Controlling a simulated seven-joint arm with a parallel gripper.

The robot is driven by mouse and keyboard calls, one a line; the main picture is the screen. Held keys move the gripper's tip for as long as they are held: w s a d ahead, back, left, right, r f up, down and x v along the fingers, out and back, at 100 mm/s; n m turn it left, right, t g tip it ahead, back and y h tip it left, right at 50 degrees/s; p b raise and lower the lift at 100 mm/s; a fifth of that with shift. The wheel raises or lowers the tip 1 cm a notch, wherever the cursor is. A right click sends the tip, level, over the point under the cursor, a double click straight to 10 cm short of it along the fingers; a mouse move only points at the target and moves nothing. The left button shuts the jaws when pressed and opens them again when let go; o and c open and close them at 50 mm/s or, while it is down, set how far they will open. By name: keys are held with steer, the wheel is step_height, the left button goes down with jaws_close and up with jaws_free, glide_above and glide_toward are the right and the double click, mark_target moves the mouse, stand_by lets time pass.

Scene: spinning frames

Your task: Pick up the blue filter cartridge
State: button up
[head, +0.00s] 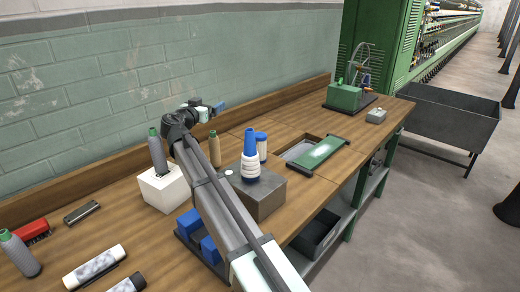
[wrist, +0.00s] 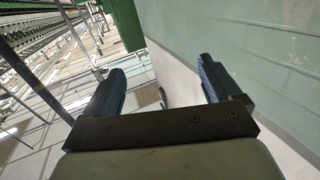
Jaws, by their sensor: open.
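My gripper (head: 217,106) is raised above the bench near the wall. In the wrist view my gripper (wrist: 160,85) is open, with two blue-padded fingers wide apart and nothing between them. I cannot be sure which is the cartridge. Neither shows in the wrist view.
A tan bobbin (head: 214,149) stands left of the block. A white block (head: 160,190) holds a grey bobbin (head: 157,153). A blue cradle (head: 190,223) is partly behind my arm. A green panel (head: 320,154) lies right, before a green device (head: 344,97). The wall (head: 90,90) runs behind.

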steer(key=w+d+f+m+g+y, duration=0.1)
steer(key=w+d+f+m+g, duration=0.15)
steer(key=d+m+g, duration=0.35)
steer(key=w+d+f+m+g, duration=0.2)
steer(key=w+d+m+g, duration=0.15)
steer(key=d, duration=0.45)
steer(key=m+g+y, duration=0.4)
steer(key=g+y, duration=0.2)
steer(key=g, duration=0.1)
glide_toward(261, 135)
steer(key=shift+n+t, duration=0.25)
steer(key=f, duration=0.7)
steer(key=shift+s+d+f, duration=0.15)
steer(key=shift+s+f, duration=0.05)
steer(key=shift+f, duration=0.1)
steer(key=shift+w+a+f, duration=0.1)
steer(key=shift+a+f, duration=0.05)
steer(key=shift+f, duration=1.3)
steer(key=shift+w+a+f, duration=0.1)
steer(key=shift+w+f, duration=0.05)
steer(key=shift+f, duration=1.3)
steer(key=shift+c, duration=0.2)
steer(key=c, duration=1.2)
steer(key=shift+r, duration=0.15)
